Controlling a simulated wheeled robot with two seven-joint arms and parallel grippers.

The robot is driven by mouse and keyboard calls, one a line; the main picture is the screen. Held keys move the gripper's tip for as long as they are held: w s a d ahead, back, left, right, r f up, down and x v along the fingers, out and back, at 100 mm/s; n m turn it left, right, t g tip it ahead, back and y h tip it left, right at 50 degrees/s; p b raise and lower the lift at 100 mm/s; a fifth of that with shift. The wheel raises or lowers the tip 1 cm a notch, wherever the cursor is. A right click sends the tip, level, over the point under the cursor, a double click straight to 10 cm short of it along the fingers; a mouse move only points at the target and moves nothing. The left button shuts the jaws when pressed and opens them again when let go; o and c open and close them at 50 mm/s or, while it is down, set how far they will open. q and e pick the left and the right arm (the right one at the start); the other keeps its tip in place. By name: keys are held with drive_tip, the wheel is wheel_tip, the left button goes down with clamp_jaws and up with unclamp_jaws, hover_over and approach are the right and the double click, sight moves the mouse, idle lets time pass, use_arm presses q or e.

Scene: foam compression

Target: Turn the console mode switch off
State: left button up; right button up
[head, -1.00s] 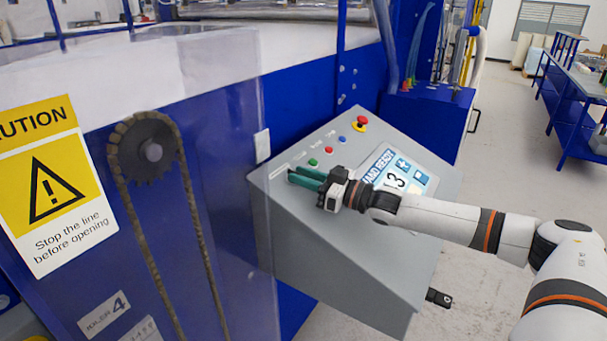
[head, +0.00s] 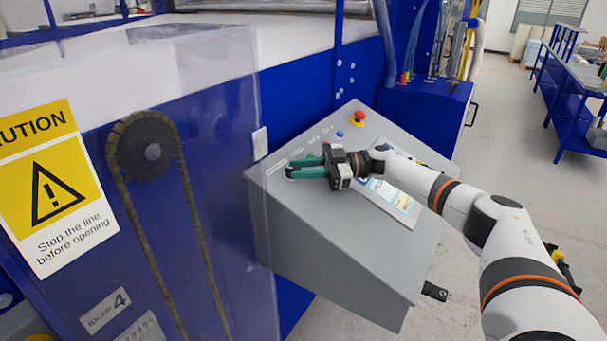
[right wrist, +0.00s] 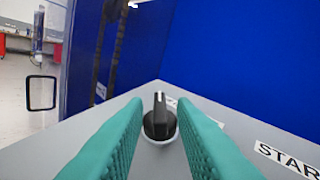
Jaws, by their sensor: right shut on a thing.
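The grey sloped console (head: 340,250) stands in the middle of the head view. Its mode switch is a black knob with a pale line on its raised grip, seen in the right wrist view (right wrist: 159,122); the line points away from the camera, roughly upright in the picture. My right gripper (head: 289,169) is at the console's upper left corner, its green fingers hiding the switch in the head view. In the right wrist view its fingers stand on either side of the knob, and it is shut on the switch. My left gripper is not in view.
A red emergency button (head: 358,117) and a blue button (head: 339,134) sit on the console's upper edge. My right arm partly covers the display (head: 398,200). A clear guard (head: 225,120) over a chain drive stands close on the left. Floor is open to the right.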

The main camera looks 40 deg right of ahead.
drive_tip(key=shift+w+r+n, duration=0.1)
drive_tip(key=shift+r+n, duration=0.1)
drive_tip(key=shift+n, duration=0.1)
drive_tip(key=o, duration=0.7)
drive_tip(key=shift+c, duration=0.2)
drive_tip(key=shift+s+d+f+b, duration=0.2)
drive_tip(key=shift+d+b, duration=0.25)
drive_tip(key=shift+b, duration=0.05)
drive_tip(key=b+v, duration=0.4)
drive_tip(key=v, duration=0.5)
drive_tip(key=shift+d, duration=0.35)
drive_tip(key=shift+s+d+r+b, duration=0.2)
drive_tip(key=shift+s+d+b, duration=0.15)
drive_tip(key=shift+d, duration=0.3)
